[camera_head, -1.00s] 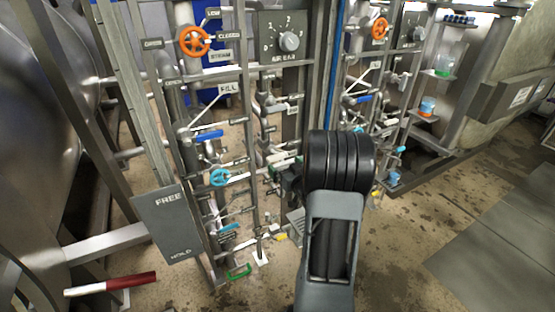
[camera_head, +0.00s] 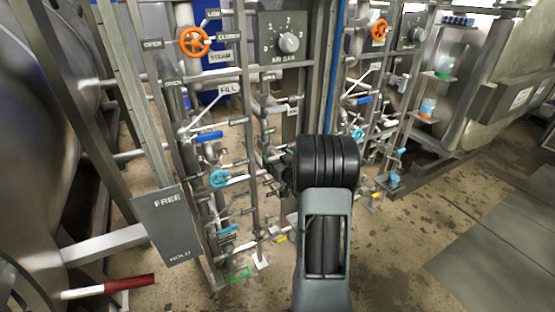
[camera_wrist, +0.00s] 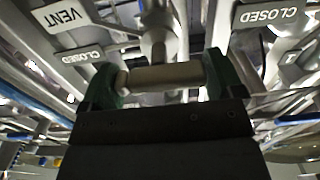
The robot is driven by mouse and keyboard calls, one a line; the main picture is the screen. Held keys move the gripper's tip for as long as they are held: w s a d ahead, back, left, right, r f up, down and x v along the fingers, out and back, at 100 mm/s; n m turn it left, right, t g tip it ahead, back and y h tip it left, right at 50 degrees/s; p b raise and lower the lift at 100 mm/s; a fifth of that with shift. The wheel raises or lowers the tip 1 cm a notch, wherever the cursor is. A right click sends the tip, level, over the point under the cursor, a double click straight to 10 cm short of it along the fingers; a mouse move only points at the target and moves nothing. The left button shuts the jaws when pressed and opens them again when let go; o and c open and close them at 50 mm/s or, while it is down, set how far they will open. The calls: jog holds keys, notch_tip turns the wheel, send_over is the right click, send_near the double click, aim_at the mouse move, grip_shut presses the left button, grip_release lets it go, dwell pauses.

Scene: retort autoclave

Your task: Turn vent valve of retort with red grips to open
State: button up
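The retort with a red grip (camera_head: 128,283) stands at the left of the head view. Its valve rack fills the middle. My gripper (camera_head: 272,168) reaches to the left into the rack, partly hidden behind my wrist. In the wrist view, my gripper's (camera_wrist: 165,78) two green fingers stand wide apart. A pale cross-bar valve handle (camera_wrist: 165,77) lies lengthwise between them, with a stem running up from its middle. I cannot tell whether the fingers press on its ends. A VENT sign (camera_wrist: 61,15) and a CLOSED sign (camera_wrist: 82,56) are to the left of the handle.
Another CLOSED sign (camera_wrist: 270,14) is at the upper right in the wrist view. Orange (camera_head: 194,41) and blue (camera_head: 219,178) handwheels, pipes and uprights crowd the rack. A FREE/HOLD panel (camera_head: 166,225) stands at the left. The floor (camera_head: 410,250) at the right is clear.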

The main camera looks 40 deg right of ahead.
jog(key=c, duration=0.5)
jog(key=shift+o, duration=0.2)
jog(key=shift+f, duration=0.1)
jog(key=shift+b, duration=0.45)
jog(key=shift+f+n+b, duration=0.15)
jog(key=shift+n+b, duration=1.05)
jog(key=n+b, duration=0.3)
jog(key=shift+b, duration=0.35)
jog(key=shift+r+n, duration=0.2)
jog(key=shift+n, duration=0.1)
jog(key=o, duration=0.7)
jog(key=shift+a, duration=0.1)
jog(key=shift+o, duration=0.2)
